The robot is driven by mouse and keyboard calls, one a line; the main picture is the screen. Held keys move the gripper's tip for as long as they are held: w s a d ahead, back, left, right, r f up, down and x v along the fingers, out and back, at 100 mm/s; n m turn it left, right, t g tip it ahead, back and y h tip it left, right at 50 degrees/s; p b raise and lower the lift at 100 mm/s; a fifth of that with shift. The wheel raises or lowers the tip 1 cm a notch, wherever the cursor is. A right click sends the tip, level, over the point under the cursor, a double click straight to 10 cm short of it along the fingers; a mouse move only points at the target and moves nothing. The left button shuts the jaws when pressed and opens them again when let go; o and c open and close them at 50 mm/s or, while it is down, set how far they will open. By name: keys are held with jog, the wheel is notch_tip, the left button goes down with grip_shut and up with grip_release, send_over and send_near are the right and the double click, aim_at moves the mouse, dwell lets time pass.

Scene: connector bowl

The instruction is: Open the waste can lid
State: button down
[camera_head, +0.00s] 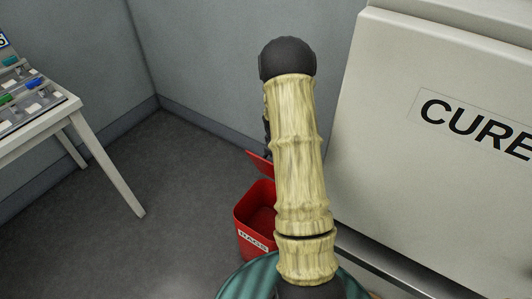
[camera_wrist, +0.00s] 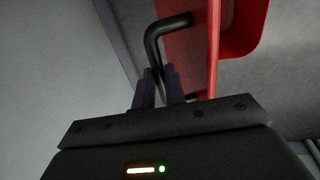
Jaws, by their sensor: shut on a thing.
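The red waste can (camera_head: 241,222) stands on the floor at the middle of the head view, partly hidden by my arm. Its mouth shows open, and a label reading roughly "RAGS" is on its front. The red lid (camera_head: 261,163) is tilted up at the can's back; most of it is behind my arm. In the wrist view the lid (camera_wrist: 188,50) stands edge-on, with a black bent handle (camera_wrist: 153,42) on it. My gripper (camera_wrist: 160,78) is shut on the handle, its two dark fingers on either side of the bar. My gripper is mostly hidden behind my arm in the head view.
A large pale cabinet marked "CURE..." (camera_head: 400,130) stands close to the right of the can and my arm. A white table (camera_head: 60,110) with small coloured parts is at the left. Grey walls (camera_head: 200,60) meet behind. The floor (camera_head: 120,210) between table and can is clear.

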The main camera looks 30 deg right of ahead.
jog(key=shift+s+d+f, duration=0.25)
jog(key=shift+s+f, duration=0.05)
jog(key=shift+s, duration=0.05)
jog(key=shift+w+a, duration=0.1)
jog(key=shift+w, duration=0.05)
jog(key=shift+s, duration=0.2)
jog(key=c, duration=1.5)
grip_release()
jog(key=shift+w, duration=0.1)
jog(key=shift+o, duration=0.2)
jog(key=shift+w+a, duration=0.1)
jog(key=shift+a, duration=0.05)
jog(key=shift+r, duration=0.45)
jog(key=p+v, duration=0.2)
jog(key=v, duration=1.4)
jog(key=shift+a+r, duration=0.2)
jog(key=shift+r, duration=0.1)
jog(key=shift+w, duration=0.15)
